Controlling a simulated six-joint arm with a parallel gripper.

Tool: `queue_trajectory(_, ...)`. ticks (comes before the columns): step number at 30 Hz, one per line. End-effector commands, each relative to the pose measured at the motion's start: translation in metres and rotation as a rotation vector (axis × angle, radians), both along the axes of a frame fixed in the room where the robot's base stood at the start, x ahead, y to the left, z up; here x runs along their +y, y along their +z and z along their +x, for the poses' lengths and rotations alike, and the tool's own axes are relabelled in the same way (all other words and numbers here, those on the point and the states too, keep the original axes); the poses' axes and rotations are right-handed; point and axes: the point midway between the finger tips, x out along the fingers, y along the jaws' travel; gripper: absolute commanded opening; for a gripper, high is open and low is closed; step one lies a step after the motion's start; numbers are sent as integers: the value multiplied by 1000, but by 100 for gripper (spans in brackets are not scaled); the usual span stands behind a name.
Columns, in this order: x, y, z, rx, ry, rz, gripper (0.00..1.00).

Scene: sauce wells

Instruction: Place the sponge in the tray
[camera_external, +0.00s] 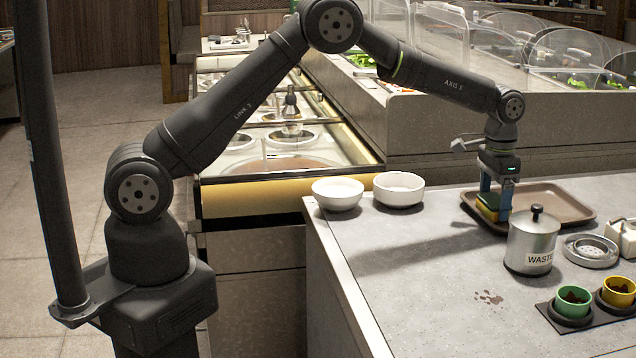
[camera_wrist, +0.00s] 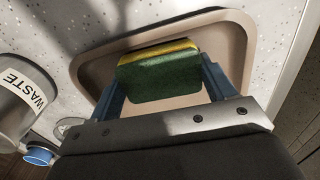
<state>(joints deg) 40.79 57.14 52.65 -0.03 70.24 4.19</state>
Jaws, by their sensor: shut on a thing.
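A green and yellow sponge (camera_external: 488,206) is held between the blue fingers of my gripper (camera_external: 497,203). In the wrist view the sponge (camera_wrist: 160,76) sits between both fingers of my gripper (camera_wrist: 165,80), green side toward the camera and yellow along its far edge. The brown tray (camera_external: 560,199) lies on the counter, and the sponge is over its left part. In the wrist view the tray (camera_wrist: 232,38) lies behind the sponge, its rim showing around it. I cannot tell whether the sponge touches the tray floor.
A metal waste canister (camera_external: 530,243) stands close in front of the tray. Two white bowls (camera_external: 338,193) (camera_external: 398,189) stand at the counter's back left. Green and yellow cups (camera_external: 573,303) (camera_external: 618,292) sit at the front right. The counter's middle is clear apart from a brown spill (camera_external: 488,297).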

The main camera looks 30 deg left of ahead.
Motion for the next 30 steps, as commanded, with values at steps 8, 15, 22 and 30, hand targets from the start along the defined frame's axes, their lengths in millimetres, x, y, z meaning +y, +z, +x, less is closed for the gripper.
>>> queue_trajectory(8, 0, -3, 0, -1, 0, -1, 55)
queue_trajectory(15, 0, -6, 0, 0, 0, 0, 98)
queue_trajectory(22, 0, -5, 0, -1, 0, -1, 98)
queue_trajectory(30, -1, 20, 0, -4, 0, -4, 98)
